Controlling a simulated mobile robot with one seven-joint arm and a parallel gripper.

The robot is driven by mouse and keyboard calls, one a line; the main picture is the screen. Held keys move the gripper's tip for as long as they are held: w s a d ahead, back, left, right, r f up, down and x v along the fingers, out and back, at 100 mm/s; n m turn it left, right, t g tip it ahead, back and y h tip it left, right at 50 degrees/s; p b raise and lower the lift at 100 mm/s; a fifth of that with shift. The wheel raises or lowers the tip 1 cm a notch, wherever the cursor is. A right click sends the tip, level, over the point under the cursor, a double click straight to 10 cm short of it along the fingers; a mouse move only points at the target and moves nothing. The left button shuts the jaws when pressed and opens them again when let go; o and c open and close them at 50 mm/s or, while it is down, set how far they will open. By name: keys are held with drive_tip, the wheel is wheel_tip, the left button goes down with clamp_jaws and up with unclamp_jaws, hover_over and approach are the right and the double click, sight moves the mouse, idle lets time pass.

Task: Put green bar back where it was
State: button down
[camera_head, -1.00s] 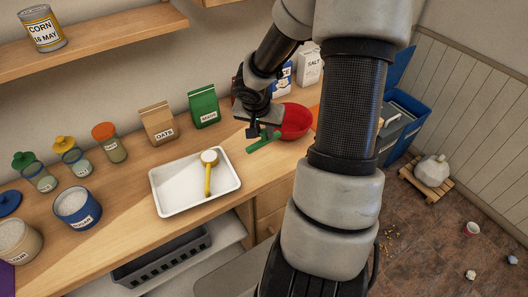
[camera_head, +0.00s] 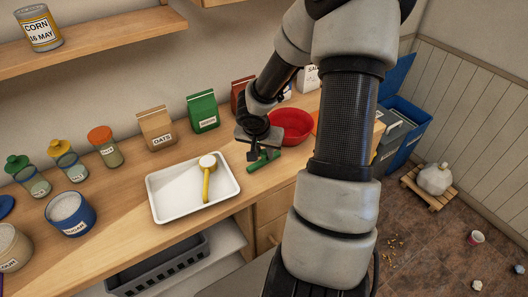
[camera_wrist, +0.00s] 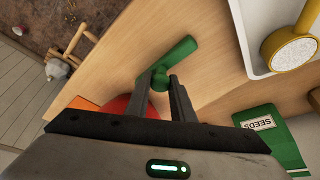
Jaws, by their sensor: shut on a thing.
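A green bar (camera_head: 265,161) is held low over the wooden counter, between the white tray and the red bowl. My gripper (camera_head: 254,154) is shut on it. In the wrist view the green bar (camera_wrist: 178,57) shows beyond my gripper's fingertips (camera_wrist: 165,78), with one long end sticking out between and past them. The rest of the bar is partly hidden by the fingers. I cannot tell whether the bar touches the counter.
A white tray (camera_head: 164,205) with a yellow-handled scoop (camera_head: 207,178) lies to the left. The red bowl (camera_head: 291,126) stands behind right. A green seeds bag (camera_head: 204,111) and an oats bag (camera_head: 156,128) stand at the wall.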

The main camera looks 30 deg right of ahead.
drive_tip(key=c, duration=1.5)
unclamp_jaws()
drive_tip(key=shift+c, duration=0.2)
drive_tip(key=shift+r+p, duration=0.25)
drive_tip(key=shift+p, duration=0.7)
drive_tip(key=p+v, duration=0.4)
drive_tip(key=v, duration=1.3)
drive_tip(key=shift+s, duration=0.25)
drive_tip(key=shift+a+f, duration=0.1)
drive_tip(key=shift+a, duration=0.05)
